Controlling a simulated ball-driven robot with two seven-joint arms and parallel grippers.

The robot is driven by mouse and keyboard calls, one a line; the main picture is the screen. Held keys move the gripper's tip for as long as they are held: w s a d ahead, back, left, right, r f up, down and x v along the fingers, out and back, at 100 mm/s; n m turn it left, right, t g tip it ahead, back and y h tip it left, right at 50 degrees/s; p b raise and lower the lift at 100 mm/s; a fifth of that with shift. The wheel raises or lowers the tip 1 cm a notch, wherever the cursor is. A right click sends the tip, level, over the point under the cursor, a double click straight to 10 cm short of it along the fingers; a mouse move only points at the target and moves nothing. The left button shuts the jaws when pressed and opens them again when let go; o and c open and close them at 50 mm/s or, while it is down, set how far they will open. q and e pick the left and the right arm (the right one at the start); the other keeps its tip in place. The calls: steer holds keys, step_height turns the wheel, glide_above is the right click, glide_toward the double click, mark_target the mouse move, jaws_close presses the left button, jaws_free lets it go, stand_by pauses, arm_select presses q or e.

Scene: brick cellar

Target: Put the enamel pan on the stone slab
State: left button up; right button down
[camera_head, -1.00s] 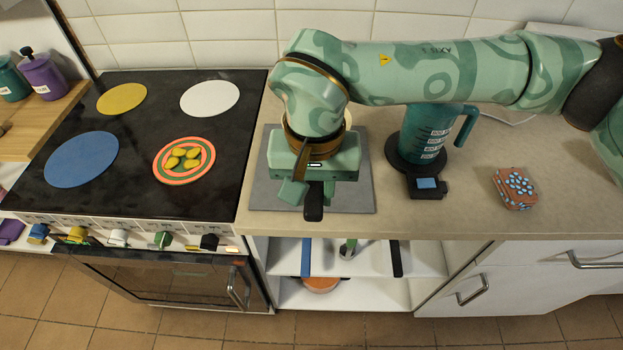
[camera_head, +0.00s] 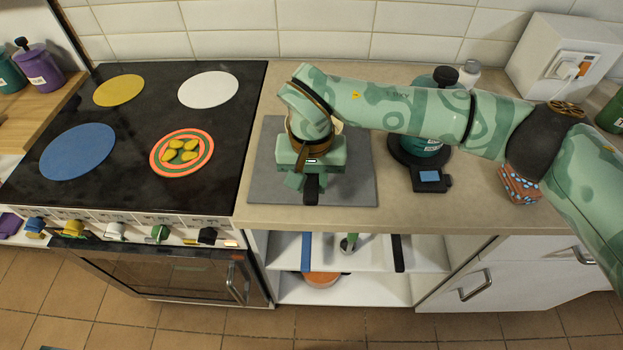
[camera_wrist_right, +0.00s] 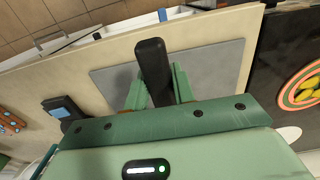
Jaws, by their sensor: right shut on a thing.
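The enamel pan's dark handle (camera_head: 312,190) points toward the front of the counter. A small cream sliver (camera_head: 339,127) behind my right wrist looks like part of its body; the rest is hidden. The grey stone slab (camera_head: 350,190) lies flat on the counter, right of the stove. My right gripper (camera_head: 308,177) is over the slab and shut on the handle. In the right wrist view the handle (camera_wrist_right: 152,62) stands between the fingers (camera_wrist_right: 158,90), with the slab (camera_wrist_right: 215,72) behind. Whether the pan touches the slab cannot be told. My left gripper is out of view.
The stove (camera_head: 215,135) on the left carries coloured discs, one with yellow pieces. A teal jug (camera_head: 418,146) on a dark base with a small display (camera_head: 430,178) stands right of the slab. A patterned red-brown block (camera_head: 519,186) is partly behind my arm.

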steer(key=shift+f, duration=0.1)
steer(key=c, duration=1.2)
jaws_free()
steer(key=shift+o, duration=0.2)
step_height(320, 180, up, 12)
steer(key=p, duration=0.1)
